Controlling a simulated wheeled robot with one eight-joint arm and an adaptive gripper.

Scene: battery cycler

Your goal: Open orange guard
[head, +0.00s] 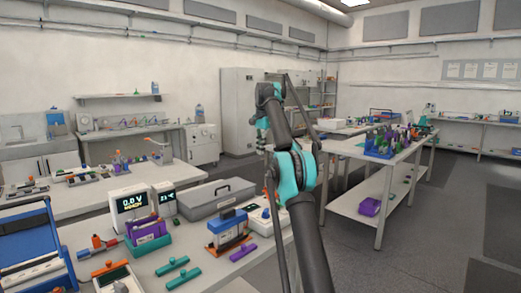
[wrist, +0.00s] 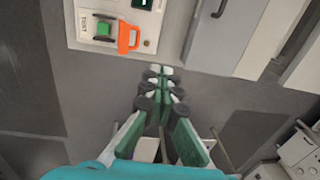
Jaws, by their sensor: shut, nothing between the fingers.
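The orange guard (wrist: 129,37) is a small frame on a white panel (wrist: 85,38) at the top of the wrist view. It sits right beside a green block (wrist: 104,29), with a label to the block's left. I cannot tell how the guard is hinged. My gripper (wrist: 161,74) is shut and empty. Its fingertips show below and right of the guard, apart from it, with grey floor behind them. In the head view, my gripper (head: 262,143) is raised beyond the bench, and a white device (head: 262,214) stands partly behind my arm; the guard is too small to make out there.
A grey case (head: 205,198) with a handle stands on the near bench beside the white device. A blue-and-orange unit (head: 229,230), a purple block in a green holder (head: 148,232) and a display (head: 131,208) crowd the bench. Open floor (head: 410,240) lies at right.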

